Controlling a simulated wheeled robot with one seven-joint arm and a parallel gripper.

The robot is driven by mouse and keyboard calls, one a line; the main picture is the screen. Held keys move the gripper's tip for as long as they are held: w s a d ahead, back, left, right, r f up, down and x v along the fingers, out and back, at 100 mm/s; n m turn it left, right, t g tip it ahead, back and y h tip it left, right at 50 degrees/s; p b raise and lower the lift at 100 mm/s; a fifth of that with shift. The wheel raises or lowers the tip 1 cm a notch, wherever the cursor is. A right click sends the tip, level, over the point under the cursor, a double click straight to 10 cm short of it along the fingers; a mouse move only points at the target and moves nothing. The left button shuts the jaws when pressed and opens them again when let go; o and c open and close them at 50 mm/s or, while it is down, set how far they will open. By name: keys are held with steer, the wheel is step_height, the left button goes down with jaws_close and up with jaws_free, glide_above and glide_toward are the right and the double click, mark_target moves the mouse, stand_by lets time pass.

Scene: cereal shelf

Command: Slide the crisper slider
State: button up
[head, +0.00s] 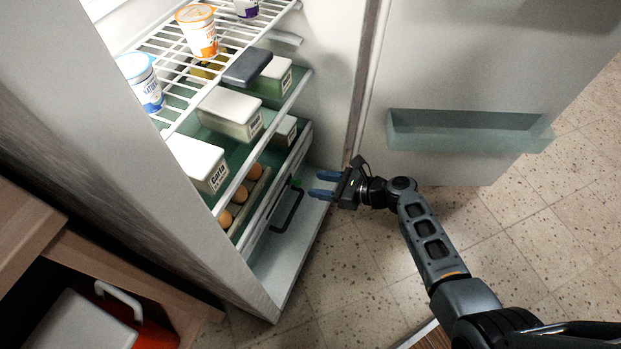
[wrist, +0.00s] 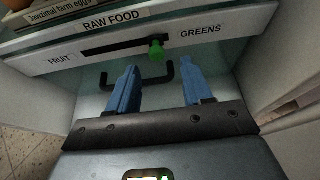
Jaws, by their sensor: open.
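The crisper slider is a green knob (wrist: 157,51) in a dark slot on the white drawer front (wrist: 60,60). In the wrist view it sits right of the slot's middle, nearer the GREENS label than FRUIT. The knob also shows small and green in the head view (head: 297,184). A black drawer handle (wrist: 108,82) hangs just below it, partly hidden by my fingers. My gripper (wrist: 158,85) has blue fingers spread apart and empty, with the knob ahead of the gap between them.
The open fridge door with a green-tinted bin (head: 470,140) stands right of my arm. Speckled floor (head: 350,250) is open below my gripper.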

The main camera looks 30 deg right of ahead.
steer(key=v, duration=0.2)
steer(key=shift+s+d+r+p, duration=0.1)
steer(key=shift+s+d+p, duration=0.1)
steer(key=shift+s+p, duration=0.1)
stand_by(0.3)
